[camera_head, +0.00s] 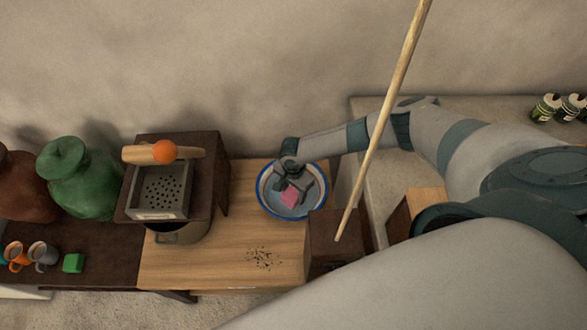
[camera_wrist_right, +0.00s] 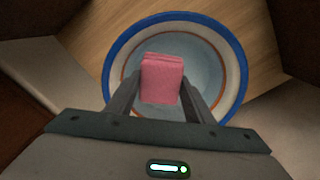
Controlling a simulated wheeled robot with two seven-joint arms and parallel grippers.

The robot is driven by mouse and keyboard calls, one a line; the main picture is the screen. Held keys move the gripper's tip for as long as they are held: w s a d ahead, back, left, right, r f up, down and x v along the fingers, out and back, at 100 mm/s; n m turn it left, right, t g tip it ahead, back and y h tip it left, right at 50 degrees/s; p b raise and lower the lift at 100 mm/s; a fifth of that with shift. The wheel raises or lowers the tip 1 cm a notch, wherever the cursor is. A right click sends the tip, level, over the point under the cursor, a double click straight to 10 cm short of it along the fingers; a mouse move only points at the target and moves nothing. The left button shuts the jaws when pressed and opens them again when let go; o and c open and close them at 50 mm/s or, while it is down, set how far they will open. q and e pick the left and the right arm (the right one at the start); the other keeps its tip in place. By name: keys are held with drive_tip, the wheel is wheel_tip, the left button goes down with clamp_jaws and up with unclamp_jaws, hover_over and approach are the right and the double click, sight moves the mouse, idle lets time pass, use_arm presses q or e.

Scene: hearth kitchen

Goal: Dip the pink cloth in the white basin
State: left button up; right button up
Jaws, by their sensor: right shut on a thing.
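The white basin (camera_head: 266,205) with a blue rim stands on the wooden table at the centre of the head view. In the right wrist view the basin (camera_wrist_right: 236,92) lies below the gripper, with an orange ring inside it. My right gripper (camera_head: 293,188) reaches over the basin from the right and is shut on the pink cloth (camera_head: 290,198). The folded pink cloth (camera_wrist_right: 162,79) sits between the fingers in the wrist view, inside the basin's outline. I cannot tell whether it touches the basin's bottom. My left gripper is out of view.
A wooden pole (camera_head: 385,115) leans up beside a dark box (camera_head: 332,240) right of the basin. A grater box (camera_head: 160,203), an orange ball (camera_head: 164,151) and a green jar (camera_head: 82,180) are to the left. Dark specks (camera_head: 263,258) lie on the tabletop (camera_head: 200,262).

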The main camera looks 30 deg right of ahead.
drive_tip(key=shift+f+b, duration=1.4)
drive_tip(key=shift+f, duration=1.25)
drive_tip(key=shift+f, duration=0.2)
drive_tip(key=shift+f, duration=0.4)
drive_tip(key=shift+s+a+f, duration=0.1)
drive_tip(key=shift+s, duration=0.05)
wheel_tip(320, 180, up, 13)
drive_tip(key=p, duration=1.3)
drive_tip(key=shift+f, duration=0.2)
